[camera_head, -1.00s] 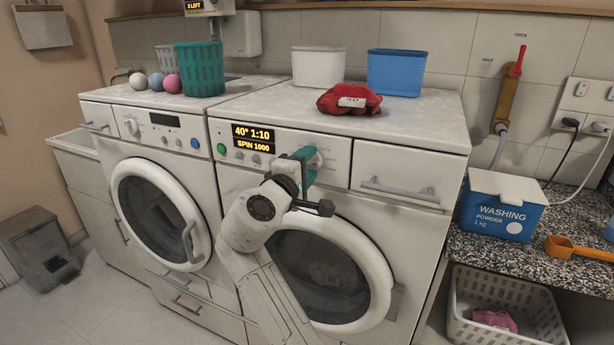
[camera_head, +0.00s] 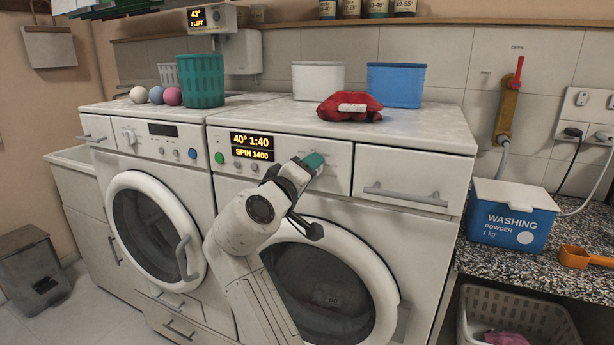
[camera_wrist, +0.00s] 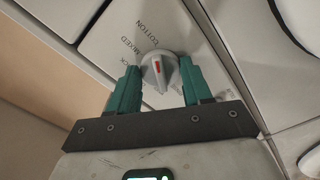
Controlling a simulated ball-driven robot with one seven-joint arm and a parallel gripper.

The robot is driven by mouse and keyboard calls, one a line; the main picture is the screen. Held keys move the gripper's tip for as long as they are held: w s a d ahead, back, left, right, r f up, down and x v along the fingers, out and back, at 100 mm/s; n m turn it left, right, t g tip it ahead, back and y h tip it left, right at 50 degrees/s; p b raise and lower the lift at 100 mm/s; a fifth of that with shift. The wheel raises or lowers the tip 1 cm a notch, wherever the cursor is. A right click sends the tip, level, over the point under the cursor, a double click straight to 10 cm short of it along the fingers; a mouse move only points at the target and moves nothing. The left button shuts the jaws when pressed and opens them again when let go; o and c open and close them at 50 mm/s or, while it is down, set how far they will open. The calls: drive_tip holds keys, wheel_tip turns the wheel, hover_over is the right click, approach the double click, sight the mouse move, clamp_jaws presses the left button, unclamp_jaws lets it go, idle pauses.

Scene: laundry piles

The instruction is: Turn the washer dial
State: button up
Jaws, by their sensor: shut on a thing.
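The right-hand washer (camera_head: 440,150) has a lit display (camera_head: 252,147) reading 40° 1:40, SPIN 1400. Its grey dial (camera_wrist: 160,76) with a red mark is clear in the wrist view. The words COTTON and MIXED are printed around it. The red mark points roughly up in that view, near these words; I cannot tell exactly which one. My gripper (camera_head: 314,162) is at the washer's control panel. Its two teal fingers stand on either side of the dial, and my gripper is shut on it. In the head view the fingers mostly hide the dial.
A second washer (camera_head: 128,130) stands at left. A red cloth bundle (camera_head: 350,107), white bin (camera_head: 317,77) and blue bin (camera_head: 396,84) are on top. A washing powder box (camera_head: 508,213) and orange scoop (camera_head: 580,257) lie on the right counter, above a laundry basket (camera_head: 520,315).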

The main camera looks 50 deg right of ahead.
drive_tip(key=shift+f, duration=0.15)
drive_tip(key=o, duration=1)
drive_tip(key=v, duration=1)
drive_tip(key=shift+s+a, duration=0.15)
drive_tip(key=shift+a, duration=0.25)
